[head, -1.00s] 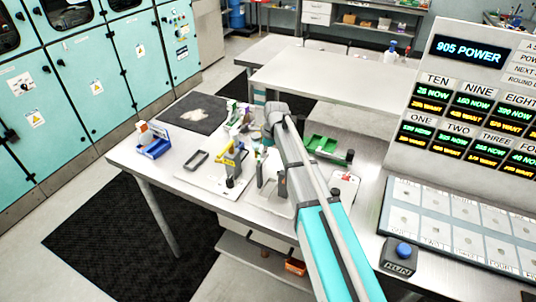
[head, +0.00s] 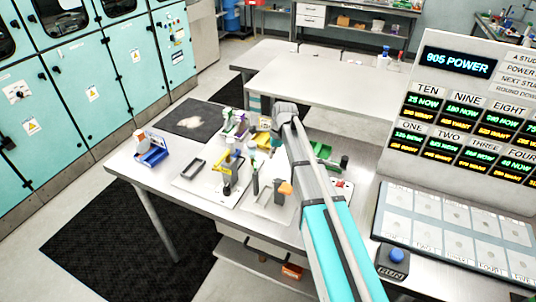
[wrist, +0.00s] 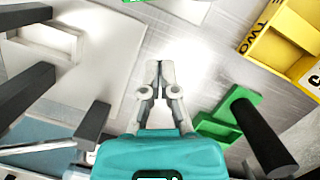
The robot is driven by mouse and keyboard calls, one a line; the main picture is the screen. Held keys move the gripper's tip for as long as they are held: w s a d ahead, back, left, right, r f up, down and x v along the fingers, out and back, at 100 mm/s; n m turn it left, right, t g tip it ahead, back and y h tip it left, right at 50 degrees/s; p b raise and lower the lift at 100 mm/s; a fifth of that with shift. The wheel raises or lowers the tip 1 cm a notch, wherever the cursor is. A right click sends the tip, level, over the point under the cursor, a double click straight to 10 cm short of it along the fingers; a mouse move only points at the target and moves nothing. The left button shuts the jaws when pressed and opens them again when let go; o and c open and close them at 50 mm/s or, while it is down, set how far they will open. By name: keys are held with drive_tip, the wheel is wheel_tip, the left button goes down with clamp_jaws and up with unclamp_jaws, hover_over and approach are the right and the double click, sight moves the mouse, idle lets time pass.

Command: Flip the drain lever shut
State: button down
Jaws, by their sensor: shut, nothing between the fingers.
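I cannot single out the drain lever with certainty. A small orange-tipped part (head: 285,188) stands by the pale plate with dark posts (head: 262,208), beside my arm in the head view. My gripper (wrist: 160,70) is shut and empty in the wrist view, over bare metal table. Its fingertips touch no object that I can see. In the head view my arm hides the fingers. A pale plate with a square recess (wrist: 95,50) lies left of the gripper in the wrist view, with dark posts at the left edge.
A green holder (wrist: 228,120) and dark upright cylinder (wrist: 262,135) stand close on the gripper's right. A yellow bin (wrist: 280,45) is at the upper right.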

drive_tip(key=p+v, duration=0.6)
drive_tip(key=v, duration=0.1)
drive_tip(key=shift+r+p, duration=0.3)
drive_tip(key=shift+p, duration=0.1)
idle(0.6)
